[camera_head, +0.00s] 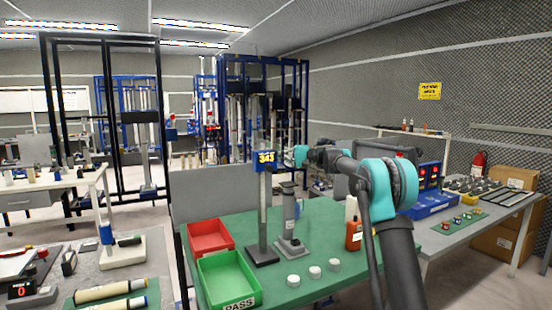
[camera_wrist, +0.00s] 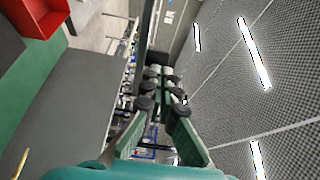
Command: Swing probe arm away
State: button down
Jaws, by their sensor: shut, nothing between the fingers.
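A gauge stand (camera_head: 263,215) with a thin upright post and a dark base stands on the green mat. A blue box with yellow digits (camera_head: 266,159) sits at its top. Next to it on the right is a grey stand (camera_head: 290,222) with an upright cylinder. I cannot make out a separate probe arm. My gripper (camera_head: 300,156) is just right of the blue box, near its height; contact cannot be told. In the wrist view my gripper (camera_wrist: 162,108) shows its two fingers with nothing held between them.
A red tray (camera_head: 210,238) and a green tray marked PASS (camera_head: 230,282) stand left on the green mat (camera_head: 338,286). Several white discs (camera_head: 315,272) lie in front. An orange-red bottle (camera_head: 353,235) stands right. A grey panel (camera_head: 215,192) is behind; the wrist view shows the red tray (camera_wrist: 42,14).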

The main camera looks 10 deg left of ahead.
jog(key=shift+a+r, duration=0.1)
jog(key=shift+a, duration=2.05)
